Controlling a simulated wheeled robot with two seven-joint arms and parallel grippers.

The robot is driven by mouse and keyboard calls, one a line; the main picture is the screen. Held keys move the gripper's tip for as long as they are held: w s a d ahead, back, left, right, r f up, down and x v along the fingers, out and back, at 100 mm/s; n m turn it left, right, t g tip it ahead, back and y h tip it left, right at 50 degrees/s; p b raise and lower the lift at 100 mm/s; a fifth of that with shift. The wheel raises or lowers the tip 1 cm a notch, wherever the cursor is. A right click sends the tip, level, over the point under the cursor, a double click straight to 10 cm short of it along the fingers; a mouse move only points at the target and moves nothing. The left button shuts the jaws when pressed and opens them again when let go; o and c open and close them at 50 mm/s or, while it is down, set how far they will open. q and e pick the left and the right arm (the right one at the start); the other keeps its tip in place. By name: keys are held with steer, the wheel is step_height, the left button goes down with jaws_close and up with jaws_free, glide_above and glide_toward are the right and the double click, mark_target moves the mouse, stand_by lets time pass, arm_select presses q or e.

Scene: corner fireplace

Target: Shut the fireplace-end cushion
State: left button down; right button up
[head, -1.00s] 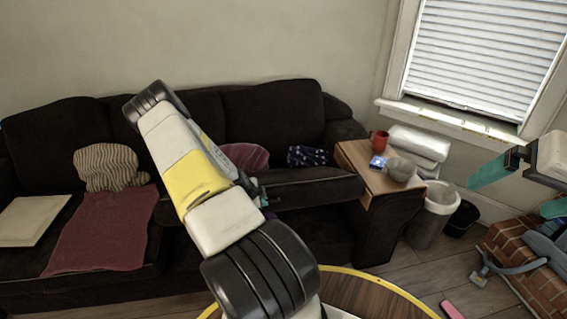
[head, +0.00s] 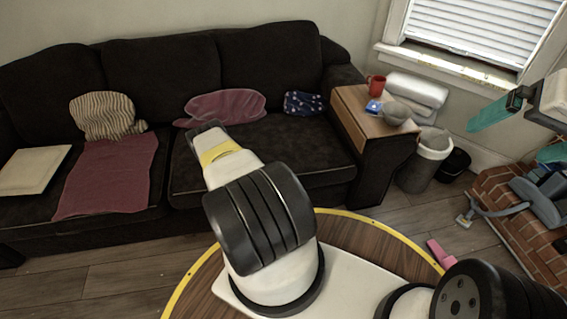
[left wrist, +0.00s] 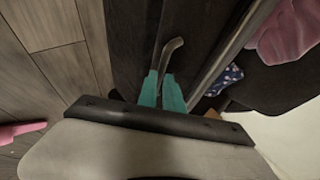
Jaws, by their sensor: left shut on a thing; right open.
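The fireplace-end cushion (head: 300,150) is the dark right-hand seat cushion of the sofa in the head view. It lies flat or nearly flat; my arm hides part of its front edge. My left arm reaches over its left part and hides my left gripper in the head view. In the left wrist view, my left gripper (left wrist: 161,88) has teal fingers shut on a thin curved handle (left wrist: 171,50) beside dark upholstery. Whether the handle belongs to the cushion is unclear. My right gripper (head: 505,140) is open and empty near the fireplace at the right.
A pink pillow (head: 225,106) and starry blue pillow (head: 304,103) rest on the sofa. The brick hearth (head: 500,195) and a pink item (head: 440,252) are below.

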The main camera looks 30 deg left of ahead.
arm_select(q)
steer(key=shift+s+f, duration=0.2)
steer(key=shift+f, duration=0.5)
steer(key=c, duration=1.5)
jaws_free()
steer(key=shift+r, duration=0.1)
steer(key=v, duration=0.7)
steer(key=shift+s+r, duration=0.15)
steer(key=shift+s, duration=0.2)
